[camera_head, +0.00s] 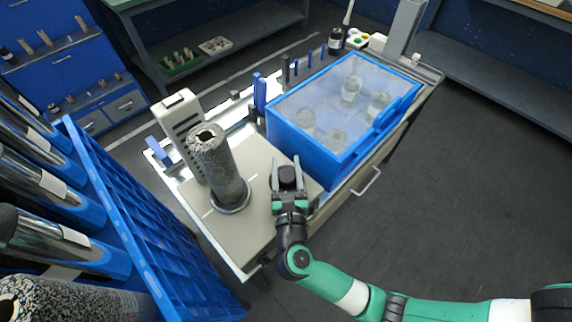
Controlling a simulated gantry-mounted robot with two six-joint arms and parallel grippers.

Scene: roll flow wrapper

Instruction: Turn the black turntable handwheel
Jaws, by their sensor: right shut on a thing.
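The black turntable handwheel (288,175) shows as a dark round knob on the light machine top, in front of the blue-framed cover. My right gripper (288,189) reaches it from the front, with a finger on either side, and is shut on it. The fingers hide part of the handwheel. The turntable (231,203) is a round metal disc to the left, and a tall speckled grey roll (218,165) stands on it, leaning slightly in the picture. My left gripper is not in view.
A clear cover with a blue frame (345,110) stands just behind and right of my gripper. A grey upright housing (185,125) stands behind the roll. The floor at right is clear.

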